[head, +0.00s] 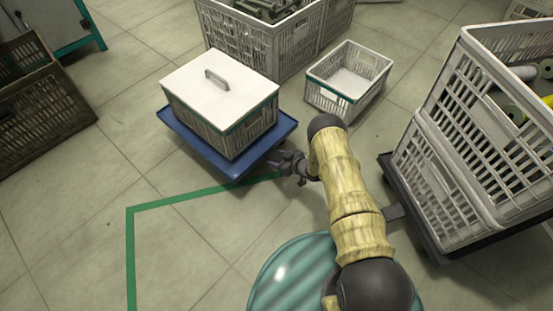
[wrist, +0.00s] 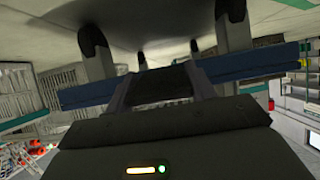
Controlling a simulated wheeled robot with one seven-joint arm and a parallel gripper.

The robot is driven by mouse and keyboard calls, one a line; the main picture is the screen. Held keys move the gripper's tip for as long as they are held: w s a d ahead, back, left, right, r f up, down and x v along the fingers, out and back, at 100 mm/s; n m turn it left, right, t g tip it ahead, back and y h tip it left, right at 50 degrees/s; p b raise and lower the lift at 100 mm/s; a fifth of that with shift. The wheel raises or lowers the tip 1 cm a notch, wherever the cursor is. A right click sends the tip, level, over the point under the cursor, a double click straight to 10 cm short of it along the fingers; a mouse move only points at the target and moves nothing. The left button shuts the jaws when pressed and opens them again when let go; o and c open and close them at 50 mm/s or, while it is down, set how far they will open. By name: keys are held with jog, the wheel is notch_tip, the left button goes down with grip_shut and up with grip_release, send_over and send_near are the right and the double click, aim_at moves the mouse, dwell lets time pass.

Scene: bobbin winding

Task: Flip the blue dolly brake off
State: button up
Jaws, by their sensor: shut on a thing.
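The blue dolly (head: 240,170) stands on the floor under a grey crate (head: 237,127) with a white lid. My gripper (head: 285,162) is low at the dolly's near right edge. In the wrist view the dolly's blue edge (wrist: 85,91) runs across behind my gripper body, and two grey posts with black ends stand up beyond it. A dark part, apparently the dolly brake (wrist: 165,88), lies between my gripper's jaws, which are shut on it. Its tilt and the exact contact are hard to make out.
Stacked grey crates with spools (head: 490,150) stand on a dark dolly to the right. A small empty crate (head: 348,80) and a larger one (head: 265,45) stand behind. Green tape (head: 180,203) marks open floor at the front left.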

jog(key=o, duration=1.4)
jog(key=shift+r, duration=0.1)
jog(key=p+v, duration=0.7)
jog(key=v, duration=1)
jog(key=shift+s+d+p, duration=0.1)
jog(key=shift+s+p, duration=0.05)
jog(key=shift+p, duration=0.2)
